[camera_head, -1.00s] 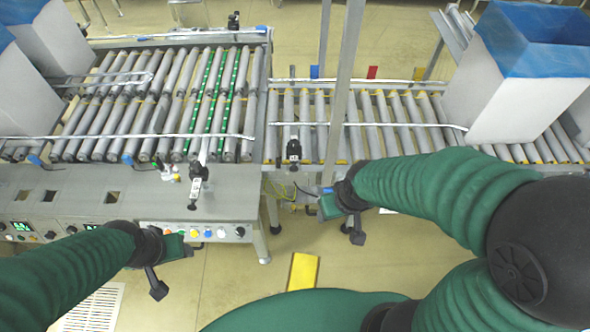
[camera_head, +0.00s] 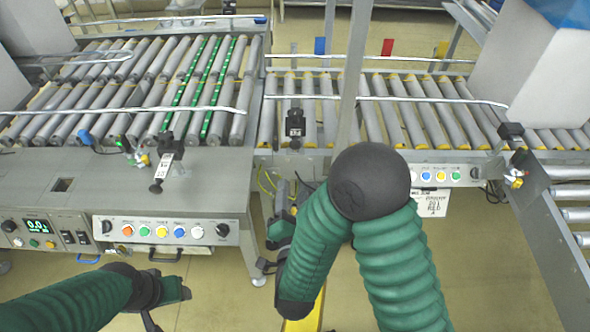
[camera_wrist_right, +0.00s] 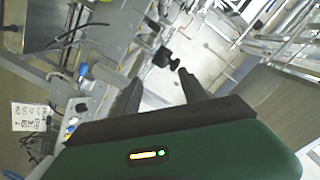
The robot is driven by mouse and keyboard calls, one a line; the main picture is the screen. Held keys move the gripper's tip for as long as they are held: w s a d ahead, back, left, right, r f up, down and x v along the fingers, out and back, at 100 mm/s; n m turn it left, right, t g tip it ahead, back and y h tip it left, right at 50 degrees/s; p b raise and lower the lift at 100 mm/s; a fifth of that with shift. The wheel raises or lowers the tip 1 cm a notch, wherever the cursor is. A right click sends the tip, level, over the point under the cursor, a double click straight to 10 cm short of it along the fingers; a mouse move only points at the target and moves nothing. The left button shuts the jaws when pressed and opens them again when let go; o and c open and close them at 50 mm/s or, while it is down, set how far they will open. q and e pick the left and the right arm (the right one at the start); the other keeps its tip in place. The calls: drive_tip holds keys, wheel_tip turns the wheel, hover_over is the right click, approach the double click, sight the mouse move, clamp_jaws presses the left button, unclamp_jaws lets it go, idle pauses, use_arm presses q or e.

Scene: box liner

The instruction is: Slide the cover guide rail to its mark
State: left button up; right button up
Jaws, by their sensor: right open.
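Silver guide rails run along both conveyors, and I cannot tell which one is the cover guide rail. The near rail (camera_head: 420,99) crosses the right conveyor, and another near rail (camera_head: 120,110) crosses the left one. A blue flag (camera_head: 320,46) and a red flag (camera_head: 387,47) stand behind the right conveyor; which mark is meant is unclear. My right gripper (camera_head: 283,205) is low in front of the right conveyor, partly hidden by its arm. In the right wrist view its fingers (camera_wrist_right: 160,80) are apart and empty, with a black knob (camera_wrist_right: 165,57) beyond them. My left gripper (camera_head: 165,300) is low at left, its fingers unclear.
Black clamps (camera_head: 295,122) stand along the near conveyor edges. A button panel (camera_head: 165,230) fronts the left conveyor. Another panel (camera_head: 438,174), with a label card (camera_head: 432,203), sits under the right conveyor. A side conveyor (camera_head: 545,225) and a pale box (camera_head: 525,80) are at right.

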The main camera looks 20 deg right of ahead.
sight(295, 148)
drive_tip(key=b+x, duration=0.1)
drive_tip(key=x, duration=0.4)
drive_tip(key=b+x, duration=0.2)
drive_tip(key=x, duration=0.4)
drive_tip(key=r+b+x, duration=0.1)
drive_tip(key=b+x, duration=0.1)
drive_tip(key=x, duration=0.3)
drive_tip(key=shift+w+d+f, duration=0.1)
drive_tip(key=shift+w+d, duration=0.1)
drive_tip(key=shift+d, duration=0.15)
use_arm(q)
drive_tip(key=x, duration=0.2)
drive_tip(key=s+x, duration=0.1)
drive_tip(key=x, duration=0.2)
drive_tip(key=shift+f, duration=0.4)
use_arm(e)
drive_tip(key=shift+c, duration=0.4)
clamp_jaws()
drive_tip(key=shift+f, duration=0.1)
